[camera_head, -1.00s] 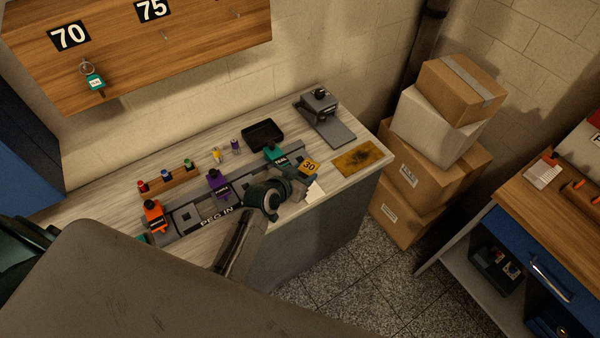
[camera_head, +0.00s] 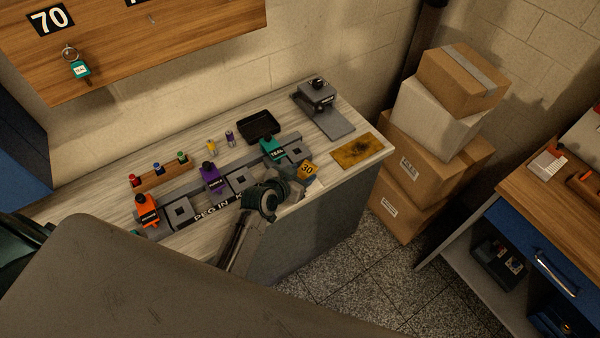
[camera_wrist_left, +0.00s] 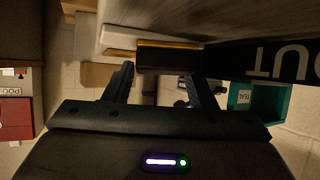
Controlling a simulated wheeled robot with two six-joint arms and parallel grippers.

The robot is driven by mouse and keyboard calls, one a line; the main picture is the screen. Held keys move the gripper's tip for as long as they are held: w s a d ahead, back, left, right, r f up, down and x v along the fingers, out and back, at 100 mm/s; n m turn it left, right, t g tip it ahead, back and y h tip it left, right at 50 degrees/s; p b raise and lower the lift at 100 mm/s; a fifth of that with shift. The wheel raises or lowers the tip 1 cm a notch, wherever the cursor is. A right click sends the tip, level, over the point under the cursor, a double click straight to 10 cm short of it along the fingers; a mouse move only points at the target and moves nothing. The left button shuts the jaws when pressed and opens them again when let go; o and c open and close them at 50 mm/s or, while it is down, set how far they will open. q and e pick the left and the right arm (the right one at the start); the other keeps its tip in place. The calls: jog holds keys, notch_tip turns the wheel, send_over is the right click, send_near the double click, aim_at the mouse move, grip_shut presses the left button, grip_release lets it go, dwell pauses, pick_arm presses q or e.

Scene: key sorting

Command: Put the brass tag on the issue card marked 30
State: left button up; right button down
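The brass tag (camera_head: 307,169) is a yellow-orange piece marked 30, over the front of the counter in the head view. In the left wrist view, a dark block with an orange edge (camera_wrist_left: 168,44) sits between the two fingers and seems to be this tag. My left gripper (camera_head: 289,182) appears shut on it. A pale card (camera_head: 314,185) shows partly just below the tag by the counter's front edge. The gripper and tag hide much of it, and I cannot read a number on it. My right gripper is not in view.
A rail with orange, purple and teal (camera_head: 272,149) blocks runs behind the gripper. A black tray (camera_head: 259,127), a grey device (camera_head: 317,94) and a stained yellow mat (camera_head: 358,151) lie on the counter. Cardboard boxes (camera_head: 412,173) stand beyond its right end.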

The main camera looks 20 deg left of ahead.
pick_arm(q)
jog(key=shift+r, duration=0.1)
dwell(0.4)
jog(key=shift+r, duration=0.35)
jog(key=shift+r+p, duration=0.5)
jog(key=shift+p, duration=0.15)
jog(key=b+v, duration=0.3)
jog(key=v, duration=0.8)
jog(key=shift+s+a, duration=0.2)
jog(key=shift+s, duration=0.25)
jog(key=shift+f, duration=0.1)
